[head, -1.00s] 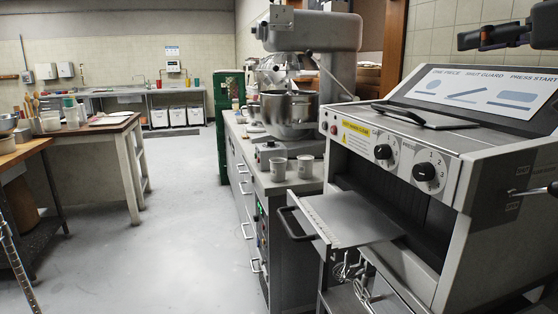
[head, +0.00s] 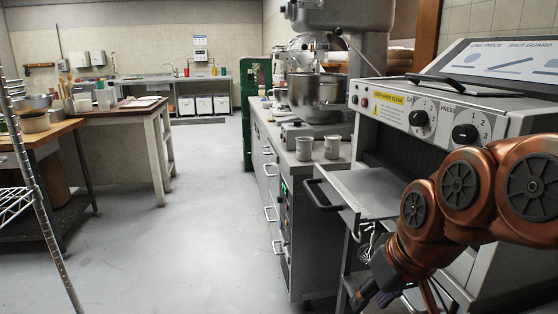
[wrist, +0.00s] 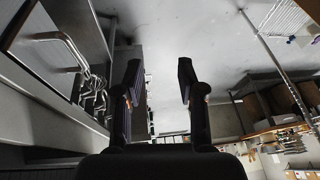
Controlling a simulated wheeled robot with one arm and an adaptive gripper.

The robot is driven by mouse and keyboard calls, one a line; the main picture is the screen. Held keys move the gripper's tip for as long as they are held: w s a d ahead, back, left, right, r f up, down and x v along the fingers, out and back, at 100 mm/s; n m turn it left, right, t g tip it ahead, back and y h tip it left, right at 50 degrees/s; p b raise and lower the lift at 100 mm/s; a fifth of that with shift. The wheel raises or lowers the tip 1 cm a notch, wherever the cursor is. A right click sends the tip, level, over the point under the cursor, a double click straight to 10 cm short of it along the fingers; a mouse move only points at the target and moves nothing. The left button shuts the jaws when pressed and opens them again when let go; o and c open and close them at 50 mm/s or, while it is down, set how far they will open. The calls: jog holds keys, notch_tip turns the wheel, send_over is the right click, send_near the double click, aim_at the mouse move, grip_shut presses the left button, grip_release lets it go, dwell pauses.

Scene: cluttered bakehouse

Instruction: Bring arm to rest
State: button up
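My copper-coloured arm reaches in from the right edge of the head view, in front of the grey machine with dials, and bends down. My gripper (head: 372,296) hangs low at the bottom of the head view, partly cut off by the frame edge.
The grey machine (head: 415,98) stands close on the right with its metal tray (head: 368,190) sticking out. Two cups (head: 304,148) and a mixer (head: 318,95) stand on the counter behind. A wire rack (head: 40,200) is at left. The middle floor (head: 190,220) is clear.

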jog(key=s+d+f+m+g+h+b, duration=0.25)
jog(key=s+f+g, duration=0.35)
jog(key=s+f, duration=1.1)
jog(key=s+p+v, duration=0.2)
jog(key=p+v, duration=0.9)
jog(key=p, duration=0.1)
jog(key=s+d+r+p+v, duration=0.1)
jog(key=s+p+v, duration=0.2)
jog(key=p+v, duration=0.8)
jog(key=shift+d+r+t+p, duration=0.25)
jog(key=shift+r+t+p, duration=0.15)
jog(key=shift+r, duration=0.25)
jog(key=shift+s+y, duration=0.1)
jog(key=shift+y, duration=0.15)
jog(key=shift+c, duration=0.2)
